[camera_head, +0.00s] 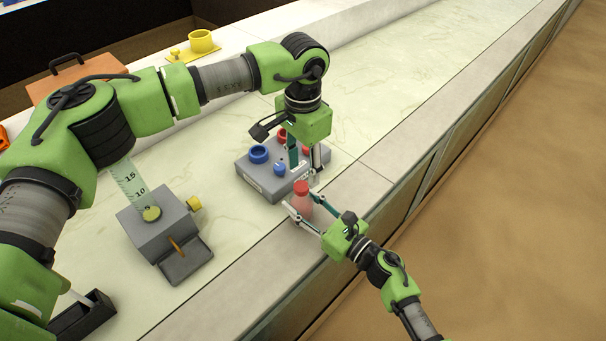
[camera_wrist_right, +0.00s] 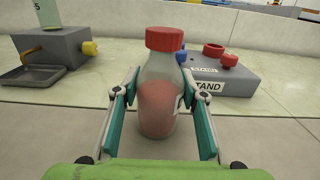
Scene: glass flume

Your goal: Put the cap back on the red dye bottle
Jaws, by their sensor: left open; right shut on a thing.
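The red dye bottle (camera_head: 302,208) stands upright on the pale ledge in front of the stand, with pink-red liquid inside. It fills the middle of the right wrist view (camera_wrist_right: 158,105). A red cap (camera_wrist_right: 165,39) sits level on its top; whether it is screwed tight cannot be told. My right gripper (camera_head: 299,214) is shut around the bottle's body, one finger on each side. My left gripper (camera_head: 305,172) is open, pointing down just behind and above the bottle cap, over the stand's near edge. It appears apart from the cap.
The grey stand (camera_head: 262,183) holds a blue ring (camera_head: 258,154), a blue knob-like piece (camera_head: 280,169) and red pieces (camera_wrist_right: 213,50). The ledge to the right is clear.

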